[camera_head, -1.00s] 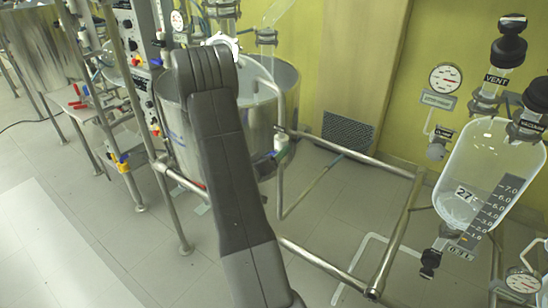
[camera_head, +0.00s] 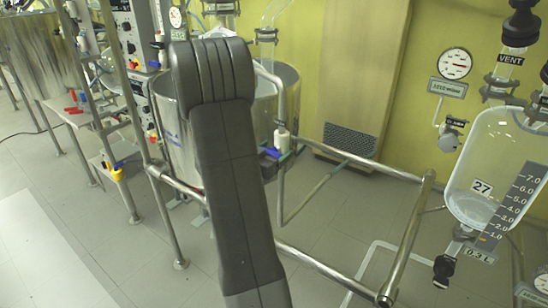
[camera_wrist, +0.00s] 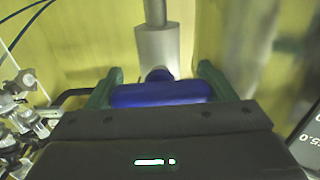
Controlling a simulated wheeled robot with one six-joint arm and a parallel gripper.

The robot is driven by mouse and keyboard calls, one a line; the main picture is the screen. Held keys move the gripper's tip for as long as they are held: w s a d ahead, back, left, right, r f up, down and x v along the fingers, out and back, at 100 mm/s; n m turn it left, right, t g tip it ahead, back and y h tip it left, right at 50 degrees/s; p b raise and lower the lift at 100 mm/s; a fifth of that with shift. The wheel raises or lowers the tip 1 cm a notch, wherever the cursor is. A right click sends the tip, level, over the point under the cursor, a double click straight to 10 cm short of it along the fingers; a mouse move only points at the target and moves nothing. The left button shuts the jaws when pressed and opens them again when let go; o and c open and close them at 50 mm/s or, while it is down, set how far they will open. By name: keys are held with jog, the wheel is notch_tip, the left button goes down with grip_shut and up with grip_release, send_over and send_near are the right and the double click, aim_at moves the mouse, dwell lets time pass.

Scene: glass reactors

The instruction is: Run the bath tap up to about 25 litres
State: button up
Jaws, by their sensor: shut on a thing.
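In the wrist view my gripper (camera_wrist: 161,82) has its two green fingers on either side of a blue handle (camera_wrist: 162,95) and is shut on it. The handle lies crosswise below a grey cylindrical fitting (camera_wrist: 157,48) on a vertical pipe. In the head view a large steel tub (camera_head: 178,135), likely the bath, stands behind my arm. My arm hides part of the tub and all of my gripper. The water level and any litre reading for the tub cannot be seen.
A tubular steel frame (camera_head: 408,235) stands right of my arm. A glass vessel (camera_head: 485,165) marked 27 hangs at the right, with a round gauge (camera_head: 455,63) above it. Hoses and fittings (camera_wrist: 22,115) crowd the wrist view's left. Open floor (camera_head: 60,220) lies at left.

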dwell(0.4)
jog(key=o, duration=1)
jog(key=b+v, duration=0.1)
jog(key=v, duration=1.3)
jog(key=shift+w+d, duration=0.1)
jog(key=shift+w, duration=0.05)
jog(key=x, duration=1.3)
jog(key=shift+w+d+p, duration=0.2)
jog(key=shift+w+p, duration=0.05)
jog(key=shift+p, duration=0.15)
